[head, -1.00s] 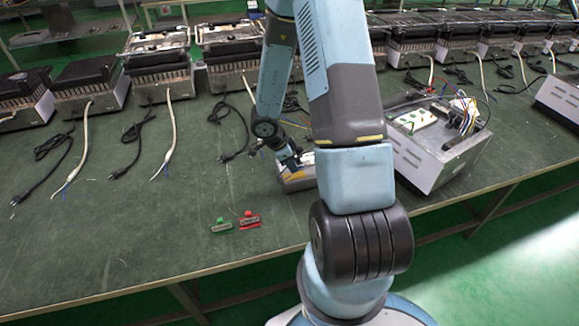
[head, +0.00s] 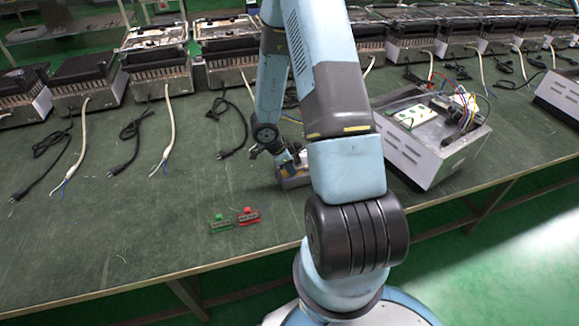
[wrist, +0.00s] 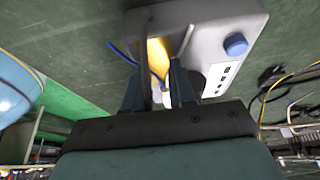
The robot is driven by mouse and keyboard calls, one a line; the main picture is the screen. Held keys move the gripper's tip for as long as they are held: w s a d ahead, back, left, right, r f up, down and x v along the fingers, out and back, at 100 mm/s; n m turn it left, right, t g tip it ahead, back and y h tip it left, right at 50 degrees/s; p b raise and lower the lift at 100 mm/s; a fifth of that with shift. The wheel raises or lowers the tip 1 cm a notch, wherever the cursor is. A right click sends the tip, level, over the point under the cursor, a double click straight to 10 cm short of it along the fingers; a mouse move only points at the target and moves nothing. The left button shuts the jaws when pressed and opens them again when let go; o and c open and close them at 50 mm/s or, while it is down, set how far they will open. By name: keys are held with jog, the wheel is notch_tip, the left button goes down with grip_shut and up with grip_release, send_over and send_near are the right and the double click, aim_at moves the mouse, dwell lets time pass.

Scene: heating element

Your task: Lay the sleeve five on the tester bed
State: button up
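In the wrist view my gripper (wrist: 158,88) has its fingers on either side of a pale sleeve (wrist: 164,98). I take it for sleeve five; a blue wire extends from it across the tester. The tester (wrist: 218,35) is a grey box with a blue knob (wrist: 236,44) and an opening lit yellow, the bed (wrist: 158,52). My fingertips are right in front of this opening. In the head view my gripper (head: 282,155) is over the tester (head: 294,178), which my arm partly hides. Contact between sleeve and bed cannot be told.
A green connector block (head: 220,223) and a red one (head: 248,217) lie near the table's front edge. An open metal case (head: 437,135) with wiring stands to the right. Heating units (head: 85,85) with cords line the back. The table's left front is clear.

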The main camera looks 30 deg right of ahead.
jog(key=o, duration=0.4)
jog(key=w+a+r+n+t+y, duration=0.1)
jog(key=w+a+r+t, duration=0.15)
jog(key=r, duration=0.55)
jog(key=w+a+r+n+t, duration=0.2)
jog(key=w+a+r, duration=0.15)
jog(key=r, duration=0.45)
jog(key=w+a+r+n+t+y, duration=0.1)
jog(key=w+a+r+t, duration=0.15)
jog(key=r, duration=0.55)
jog(key=s+a+r+n+t+y, duration=0.1)
jog(key=a+r+n+y, duration=0.15)
jog(key=r, duration=0.45)
jog(key=s+a+r+n+t+y, duration=0.1)
jog(key=a+r+n+t, duration=0.1)
jog(key=a+r+n, duration=0.3)
jog(key=s+a+r+n+g+y, duration=0.15)
jog(key=s+r+n, duration=0.35)
jog(key=s+r, duration=0.5)
jog(key=s+d+n, duration=0.1)
jog(key=s+d, duration=0.1)
jog(key=s, duration=0.3)
jog(key=s+d+n+g+h, duration=0.1)
jog(key=s, duration=0.4)
jog(key=s+d+n+g+h, duration=0.1)
jog(key=s+d, duration=0.1)
jog(key=s, duration=0.4)
jog(key=shift+s+d+r+n, duration=0.1)
jog(key=shift+d+r+n, duration=0.2)
jog(key=shift+r+n, duration=0.05)
